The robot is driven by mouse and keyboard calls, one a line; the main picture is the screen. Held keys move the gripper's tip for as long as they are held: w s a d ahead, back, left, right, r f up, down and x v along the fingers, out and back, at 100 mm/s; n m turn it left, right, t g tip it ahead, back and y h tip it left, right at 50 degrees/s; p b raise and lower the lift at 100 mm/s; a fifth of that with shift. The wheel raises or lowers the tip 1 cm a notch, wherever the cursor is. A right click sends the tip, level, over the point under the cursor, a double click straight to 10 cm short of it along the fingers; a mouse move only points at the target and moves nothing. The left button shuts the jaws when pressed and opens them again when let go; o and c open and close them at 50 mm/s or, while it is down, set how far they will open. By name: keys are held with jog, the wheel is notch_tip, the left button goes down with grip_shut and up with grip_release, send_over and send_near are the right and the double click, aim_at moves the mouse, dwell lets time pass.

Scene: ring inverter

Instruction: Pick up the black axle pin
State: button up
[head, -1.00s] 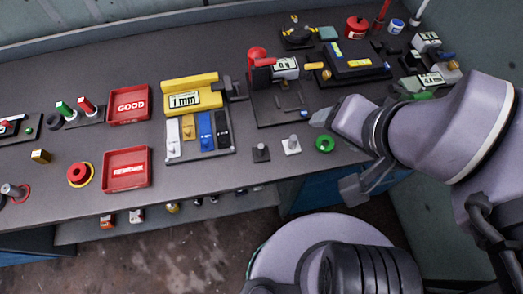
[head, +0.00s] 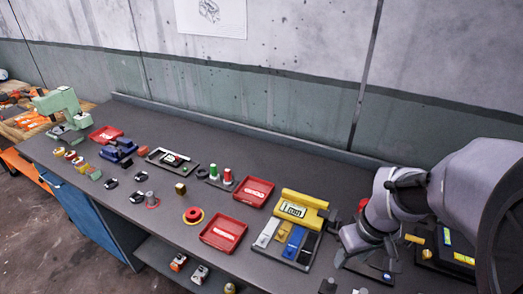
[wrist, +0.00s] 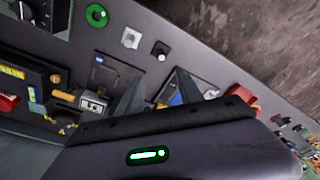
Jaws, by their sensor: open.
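A small dark block with a pale round top (wrist: 160,50), which may be the black axle pin's stand, sits near the bench edge in the wrist view. A white block with a pin (wrist: 131,37) stands beside it. In the head view the dark block (head: 328,286) is cut by the bottom edge. My gripper (wrist: 160,76) is open, with its two grey fingers apart and nothing seen between them. In the head view my gripper (head: 362,245) hangs over the bench, right of the yellow gauge, apart from the blocks.
The yellow gauge (head: 300,210) and two red trays, one upper (head: 254,191) and one lower (head: 223,231), lie left of my gripper. A green ring (wrist: 97,15) lies past the white block. The bench's front edge is close to the blocks. A wall stands behind.

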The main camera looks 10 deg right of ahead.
jog(key=b, duration=0.5)
send_near(331, 281)
jog(key=f, duration=0.5)
jog(key=shift+w+d+f, duration=0.2)
jog(key=shift+w, duration=0.15)
jog(key=f+b, duration=0.1)
jog(key=f, duration=0.1)
jog(key=f+b, duration=0.1)
jog(key=w+f+b, duration=0.1)
jog(key=f, duration=0.1)
jog(key=shift+a+f, duration=0.25)
jog(key=shift+f, duration=0.05)
jog(key=shift+r, duration=0.2)
grip_shut()
